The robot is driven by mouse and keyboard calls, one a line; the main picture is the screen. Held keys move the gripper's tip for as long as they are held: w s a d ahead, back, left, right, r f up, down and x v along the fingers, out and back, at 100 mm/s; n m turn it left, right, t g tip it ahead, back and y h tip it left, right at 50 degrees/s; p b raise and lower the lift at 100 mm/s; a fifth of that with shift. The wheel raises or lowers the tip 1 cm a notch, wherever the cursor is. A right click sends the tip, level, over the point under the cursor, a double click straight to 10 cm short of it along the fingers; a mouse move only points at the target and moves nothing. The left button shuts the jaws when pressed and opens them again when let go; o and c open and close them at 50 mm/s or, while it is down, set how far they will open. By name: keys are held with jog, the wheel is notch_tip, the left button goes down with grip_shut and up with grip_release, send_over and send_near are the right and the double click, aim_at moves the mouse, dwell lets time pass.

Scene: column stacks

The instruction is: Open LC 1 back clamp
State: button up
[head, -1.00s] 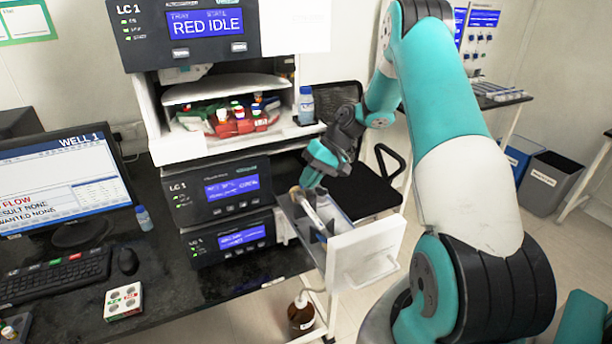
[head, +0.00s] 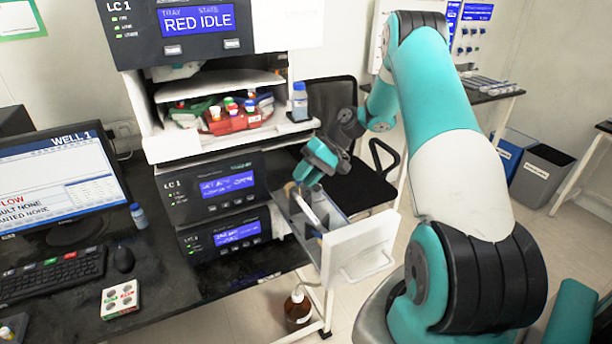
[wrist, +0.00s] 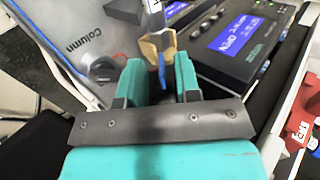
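The LC 1 column drawer (head: 358,252) is pulled out of the LC 1 stack. A pale column (head: 306,208) lies along it. In the wrist view a tan clamp (wrist: 170,50) sits at the column's end (wrist: 152,22), with a blue tube (wrist: 162,78) running from it towards my gripper. I cannot tell whether the clamp is open or shut. The tan piece also shows at the drawer's back end in the head view (head: 290,188). My gripper (wrist: 158,72) is open, its teal fingers apart and empty, just short of the clamp. It hangs over the drawer's back end (head: 306,174).
The LC 1 modules with blue displays (head: 228,186) stand close left of my gripper. An open tray bay (head: 230,118) with vials is above. A black chair (head: 358,185) is behind the drawer. A brown bottle (head: 298,308) stands below it.

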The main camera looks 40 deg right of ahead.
jog(key=p+v, duration=0.4)
jog(key=v, duration=1.3)
jog(key=shift+r, duration=0.2)
jog(key=shift+d, duration=0.1)
